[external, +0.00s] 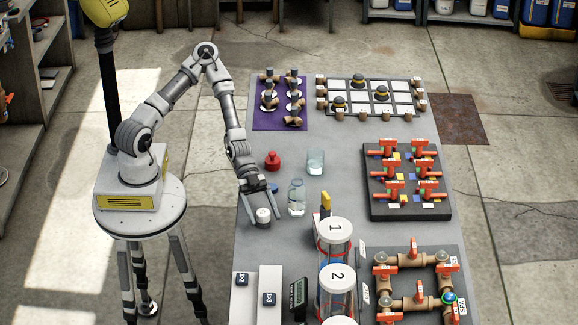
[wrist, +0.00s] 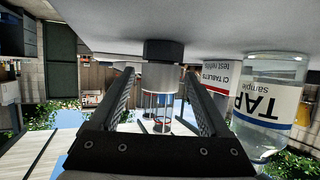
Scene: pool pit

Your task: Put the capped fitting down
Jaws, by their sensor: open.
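My gripper (external: 262,208) is low over the grey table near its left edge, and its jaws are open. The capped fitting (external: 263,216) shows as a small pale round piece at the fingertips. In the wrist view, which looks upside down, the fitting has a silver body (wrist: 160,77) and a black end (wrist: 163,50) against the table surface. It stands between the two spread fingers of my gripper (wrist: 160,85).
A clear TAP sample bottle (external: 297,198) stands close right of my gripper. A red bottle (external: 273,161) and a glass beaker (external: 316,162) are behind. White blocks (external: 257,290) and numbered cylinders (external: 335,232) stand in front. A white labelled container (wrist: 220,75) shows in the wrist view.

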